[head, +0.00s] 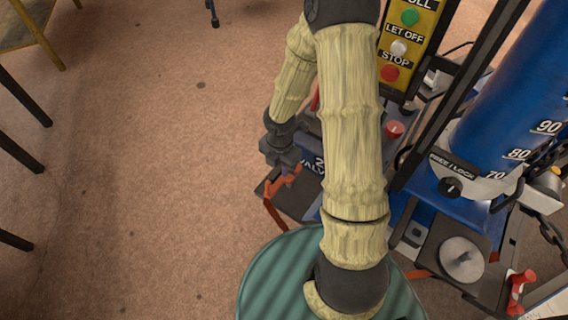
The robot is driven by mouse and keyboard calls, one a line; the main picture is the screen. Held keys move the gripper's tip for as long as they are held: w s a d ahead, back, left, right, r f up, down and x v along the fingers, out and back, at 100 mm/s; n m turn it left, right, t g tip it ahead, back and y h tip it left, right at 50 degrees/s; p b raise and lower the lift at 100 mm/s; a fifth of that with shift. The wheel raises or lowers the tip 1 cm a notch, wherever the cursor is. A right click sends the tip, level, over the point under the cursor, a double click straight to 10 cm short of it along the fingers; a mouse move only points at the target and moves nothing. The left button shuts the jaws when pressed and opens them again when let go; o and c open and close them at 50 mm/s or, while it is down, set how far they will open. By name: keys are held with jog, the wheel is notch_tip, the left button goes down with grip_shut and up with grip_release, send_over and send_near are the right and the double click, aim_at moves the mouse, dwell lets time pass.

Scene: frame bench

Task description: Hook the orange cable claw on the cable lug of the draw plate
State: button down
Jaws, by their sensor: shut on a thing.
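My gripper (283,158) is at the left end of the bench, beside the dark plate marked "VALV". It is shut on an orange piece, which I take to be the orange cable claw (289,179). The claw's shape is unclear against an orange bent bar (273,214) just below it, and I cannot tell whether they touch. My arm covers the middle of the view. I cannot make out the draw plate or its cable lug in this view.
A blue cylinder (522,85) with a number scale stands at the right. A yellow button panel (405,45) is at the top. A grey disc (461,259) lies on a dark plate at lower right. Open floor (150,170) is on the left, with a wooden table (25,22) at the corner.

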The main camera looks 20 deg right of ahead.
jog(key=shift+r, duration=0.1)
jog(key=w+r+m+p, duration=0.3)
jog(key=r+m+p, duration=0.5)
jog(key=m+p, duration=0.2)
jog(key=w+r+m+p, duration=0.4)
jog(key=r+m+p, duration=0.5)
jog(key=m, duration=0.6)
jog(key=shift+p, duration=0.7)
